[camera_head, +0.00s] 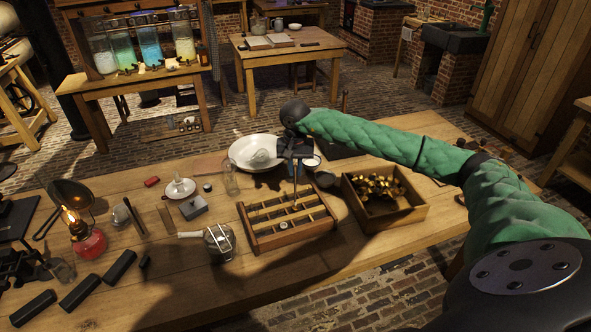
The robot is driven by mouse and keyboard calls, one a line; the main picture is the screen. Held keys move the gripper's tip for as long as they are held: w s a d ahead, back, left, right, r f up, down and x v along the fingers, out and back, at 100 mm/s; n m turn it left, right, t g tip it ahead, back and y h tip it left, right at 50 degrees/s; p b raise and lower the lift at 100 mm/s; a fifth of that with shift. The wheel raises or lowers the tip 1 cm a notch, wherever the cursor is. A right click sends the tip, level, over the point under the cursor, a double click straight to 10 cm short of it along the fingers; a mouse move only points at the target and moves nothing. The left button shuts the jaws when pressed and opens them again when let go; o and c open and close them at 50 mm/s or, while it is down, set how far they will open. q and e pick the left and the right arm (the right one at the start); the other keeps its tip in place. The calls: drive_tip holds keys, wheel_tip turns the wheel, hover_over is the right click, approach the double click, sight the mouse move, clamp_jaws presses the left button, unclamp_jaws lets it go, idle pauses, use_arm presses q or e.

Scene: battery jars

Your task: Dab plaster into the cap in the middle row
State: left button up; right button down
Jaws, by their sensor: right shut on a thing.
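My right gripper (297,152) reaches in from the right on a green-sleeved arm. It is shut on a thin upright tool (295,184), whose lower end hangs over the wooden rack (262,244). The rack is divided by slats into rows. A small round cap (284,226) sits in it, toward the front; other caps are too small to make out. A white bowl (240,160) with a pale heap of plaster (262,158) stands behind the rack, partly hidden by my gripper. I cannot tell whether the tool's tip touches anything. My left gripper is not in view.
A wooden box of brass pieces (408,217) stands right of the rack. A wire-framed jar (219,243) stands left of it. A glass jar (231,182), grey block (193,207), candle dish (180,189) and lit red lamp (88,241) are farther left. The front table edge is mostly clear.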

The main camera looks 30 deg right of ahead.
drive_tip(key=shift+s+d+f+b, duration=0.15)
drive_tip(key=shift+d+f+b, duration=0.05)
drive_tip(key=shift+f+b, duration=0.85)
idle(0.4)
drive_tip(key=shift+f+b, duration=0.3)
drive_tip(key=shift+w+a, duration=0.2)
drive_tip(key=shift+a, duration=0.05)
drive_tip(key=shift+s+d+r, duration=0.1)
drive_tip(key=shift+r, duration=0.05)
drive_tip(key=shift+f, duration=0.2)
idle(0.8)
idle(0.9)
